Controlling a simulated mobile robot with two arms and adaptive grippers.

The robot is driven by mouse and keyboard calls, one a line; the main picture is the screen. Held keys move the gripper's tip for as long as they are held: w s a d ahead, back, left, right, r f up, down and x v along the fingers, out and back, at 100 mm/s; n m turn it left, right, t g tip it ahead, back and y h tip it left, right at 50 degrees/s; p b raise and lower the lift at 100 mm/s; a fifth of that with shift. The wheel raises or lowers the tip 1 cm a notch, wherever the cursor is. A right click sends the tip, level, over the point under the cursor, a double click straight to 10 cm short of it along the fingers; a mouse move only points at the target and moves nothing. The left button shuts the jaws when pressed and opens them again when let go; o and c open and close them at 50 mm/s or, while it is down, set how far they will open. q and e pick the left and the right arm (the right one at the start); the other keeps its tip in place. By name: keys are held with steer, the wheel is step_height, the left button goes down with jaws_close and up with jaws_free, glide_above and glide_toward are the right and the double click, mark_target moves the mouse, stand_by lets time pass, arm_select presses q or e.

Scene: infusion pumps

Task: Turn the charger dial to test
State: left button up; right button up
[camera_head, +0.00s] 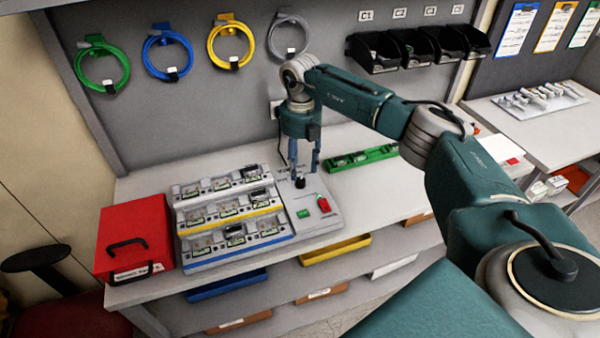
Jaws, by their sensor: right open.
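The charger (320,224) is a light grey box on the workbench with a black dial (299,182) near its back, a green button or label (303,213) and a red switch (323,204) in front. My right gripper (302,170) points down over the dial, its fingers apart on either side of it. I cannot tell whether the fingers touch the dial. The dial's markings are too small to read. My left gripper is not in view.
A tiered rack (232,240) with several small devices stands left of the charger, and a red box (134,236) stands further left. A green tray (362,158) lies behind right. Coiled cables (228,41) and black bins (380,52) hang on the back wall.

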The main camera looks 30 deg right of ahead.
mark_target(300, 180)
steer(key=shift+f+p, duration=0.65)
steer(key=shift+f, duration=2)
jaws_close()
